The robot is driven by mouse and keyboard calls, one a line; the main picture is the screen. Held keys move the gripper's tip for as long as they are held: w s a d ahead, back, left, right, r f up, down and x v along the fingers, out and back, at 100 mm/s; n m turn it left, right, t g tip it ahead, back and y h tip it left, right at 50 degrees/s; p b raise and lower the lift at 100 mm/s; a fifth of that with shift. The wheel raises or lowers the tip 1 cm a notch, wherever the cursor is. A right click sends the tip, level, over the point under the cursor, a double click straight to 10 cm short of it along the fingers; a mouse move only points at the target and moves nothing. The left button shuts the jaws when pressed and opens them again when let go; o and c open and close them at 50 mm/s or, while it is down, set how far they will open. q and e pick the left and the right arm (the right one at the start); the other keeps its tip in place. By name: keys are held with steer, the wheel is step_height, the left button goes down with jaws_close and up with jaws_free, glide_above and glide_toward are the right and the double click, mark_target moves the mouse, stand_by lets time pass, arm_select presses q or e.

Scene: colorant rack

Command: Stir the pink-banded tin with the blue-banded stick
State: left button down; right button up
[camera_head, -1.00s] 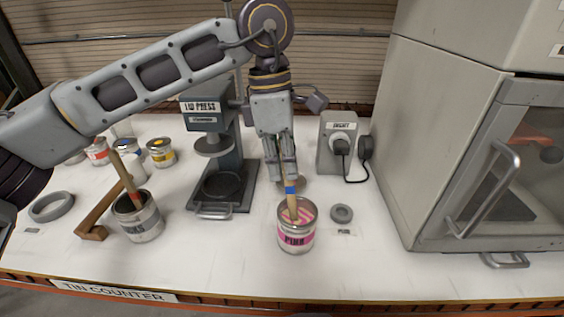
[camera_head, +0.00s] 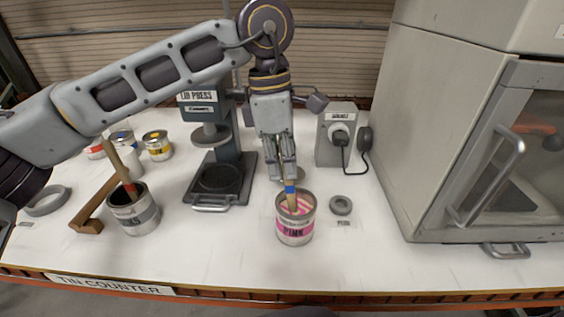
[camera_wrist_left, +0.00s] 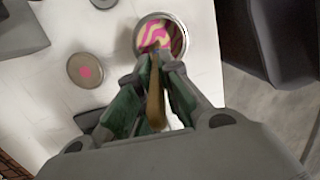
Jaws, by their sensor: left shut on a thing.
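The pink-banded tin (camera_head: 294,229) stands open and upright near the front of the counter. My left gripper (camera_head: 287,178) is above it, fingers pointing down, shut on the blue-banded stick (camera_head: 292,200). The blue band shows just below the fingertips, and the stick's lower end is inside the tin. In the left wrist view the stick (camera_wrist_left: 155,105) runs between the fingers (camera_wrist_left: 152,65) to the tin (camera_wrist_left: 160,38), where pink and pale yellow streaks swirl. The stick's tip is hidden in the contents. My right gripper is not in view.
A lid press (camera_head: 218,165) is behind. A large cabinet (camera_head: 440,140) bounds the right.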

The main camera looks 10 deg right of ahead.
arm_select(q)
steer(key=shift+f, duration=0.1)
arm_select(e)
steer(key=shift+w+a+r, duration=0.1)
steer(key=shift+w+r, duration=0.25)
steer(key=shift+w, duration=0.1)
arm_select(q)
steer(key=shift+d, duration=0.15)
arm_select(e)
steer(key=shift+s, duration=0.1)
